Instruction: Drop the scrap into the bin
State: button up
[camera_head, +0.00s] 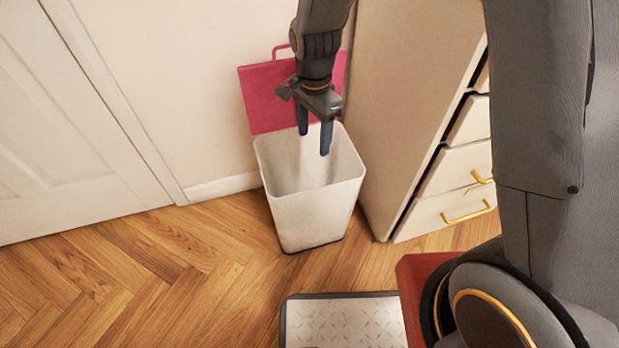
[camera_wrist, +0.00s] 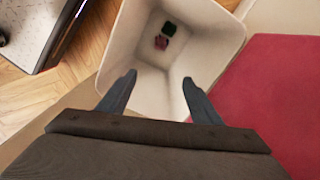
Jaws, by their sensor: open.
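The white bin (camera_head: 312,213) stands upright on the floor against the wall, beside the drawer cabinet. My gripper (camera_head: 315,143) points down over the bin's opening, with its two blue-grey fingers apart and nothing between them. In the wrist view the fingers (camera_wrist: 158,95) sit above the near part of the bin (camera_wrist: 211,38). The head view does not show the bin's bottom.
A drawer cabinet (camera_head: 397,110) with gold handles stands close to the right of the bin. A magenta panel (camera_head: 262,95) with a handle leans on the wall behind it. A white door (camera_head: 65,130) is at left. Open wooden floor (camera_head: 150,275) lies front left.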

notch_tip(320, 180, up, 4)
jog(key=shift+r+p, duration=0.1)
jog(key=shift+p, duration=0.4)
jog(key=s+a+r+n, duration=0.2)
jog(key=s+r+n, duration=0.3)
jog(key=s+n, duration=0.5)
jog(key=s+a+r+n, duration=0.1)
jog(key=s+r+n, duration=0.55)
jog(key=s, duration=0.65)
jog(key=d+r+m+p, duration=0.5)
jog(key=d+r+p, duration=1.5)
jog(key=r+p, duration=0.5)
jog(key=p, duration=0.2)
jog(key=shift+m+p, duration=0.35)
